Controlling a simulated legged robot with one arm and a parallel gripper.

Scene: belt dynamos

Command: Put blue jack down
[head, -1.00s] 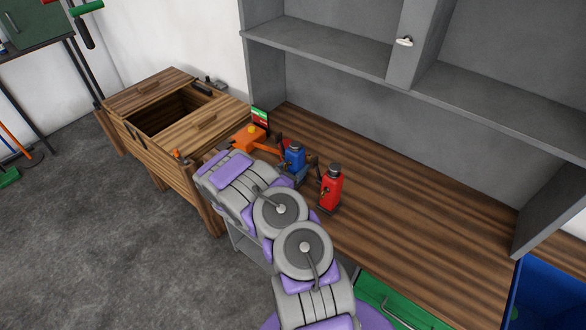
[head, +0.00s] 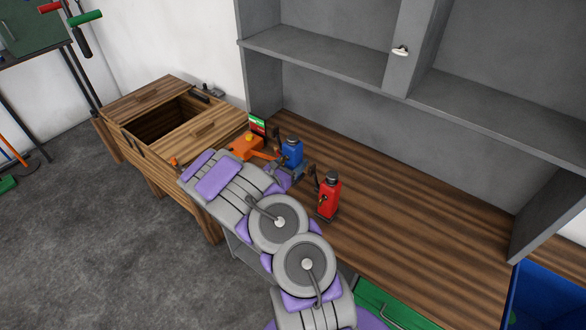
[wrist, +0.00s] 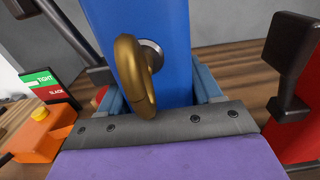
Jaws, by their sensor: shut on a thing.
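The blue jack (head: 292,152) is upright at the left end of the wooden workbench, between an orange device and a red jack. In the wrist view the blue jack (wrist: 160,50) fills the middle, with a brass ring on its front. My gripper (head: 288,178) is shut on the blue jack from the front, low on its body; its purple and grey part shows below the jack in the wrist view. I cannot tell whether the jack's base touches the bench.
The red jack (head: 329,196) stands close on the right. The orange device (head: 246,146) and a green-red TIGHT/SLACK sign (head: 257,125) are on the left. The bench (head: 420,220) is clear to the right. A grey shelf (head: 340,60) rises behind. A wooden cabinet (head: 205,140) stands left.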

